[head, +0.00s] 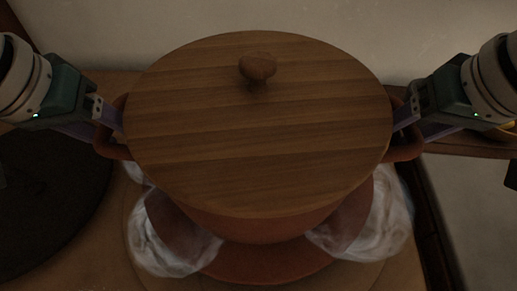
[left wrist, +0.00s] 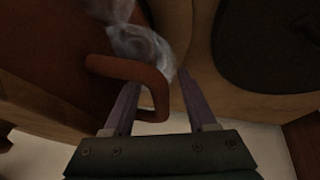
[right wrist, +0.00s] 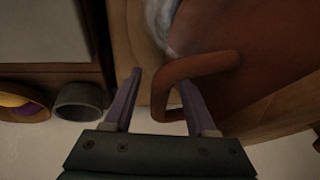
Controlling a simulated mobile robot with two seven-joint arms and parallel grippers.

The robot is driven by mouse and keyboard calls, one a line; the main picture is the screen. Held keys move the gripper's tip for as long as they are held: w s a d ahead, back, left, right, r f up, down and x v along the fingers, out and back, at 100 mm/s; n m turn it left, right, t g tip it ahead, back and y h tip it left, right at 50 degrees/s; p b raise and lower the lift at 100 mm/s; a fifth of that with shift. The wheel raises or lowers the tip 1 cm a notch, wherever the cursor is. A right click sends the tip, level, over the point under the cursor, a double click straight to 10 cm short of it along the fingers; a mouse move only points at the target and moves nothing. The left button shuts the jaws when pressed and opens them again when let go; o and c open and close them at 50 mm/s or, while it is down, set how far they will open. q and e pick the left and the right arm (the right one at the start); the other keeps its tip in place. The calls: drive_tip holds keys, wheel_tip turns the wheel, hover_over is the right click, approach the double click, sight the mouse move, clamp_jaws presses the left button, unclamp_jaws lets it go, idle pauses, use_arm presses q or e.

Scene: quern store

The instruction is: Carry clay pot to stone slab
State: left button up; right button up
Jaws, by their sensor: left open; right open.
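The clay pot (head: 262,228) is red-brown, with a wide wooden lid (head: 250,130) and a loop handle on each side. It stands upright in the middle of the head view. My left gripper (head: 110,126) is open at the left handle (left wrist: 128,68); in the left wrist view that handle's outer bar lies between the fingers. My right gripper (head: 404,122) is open at the right handle (right wrist: 205,65), its outer bar also between the fingers. A dark round slab (head: 45,195), seemingly the stone slab, lies left of the pot, partly out of frame.
Whitish, translucent, swirled lumps (head: 165,240) sit around the pot's lower part on the wooden top (head: 118,265). A grey round vessel (right wrist: 80,100) and a yellowish one (right wrist: 22,108) lie off to the right side. A pale wall (head: 300,30) stands behind the pot.

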use_arm(q)
drive_tip(key=shift+w+d+f, duration=0.1)
drive_tip(key=shift+w+f, duration=0.15)
drive_tip(key=shift+f, duration=0.25)
use_arm(e)
drive_tip(key=shift+w+a+f, duration=0.1)
drive_tip(key=shift+w+f, duration=0.1)
drive_tip(key=shift+f, duration=0.35)
use_arm(q)
clamp_jaws()
use_arm(e)
clamp_jaws()
idle(0.3)
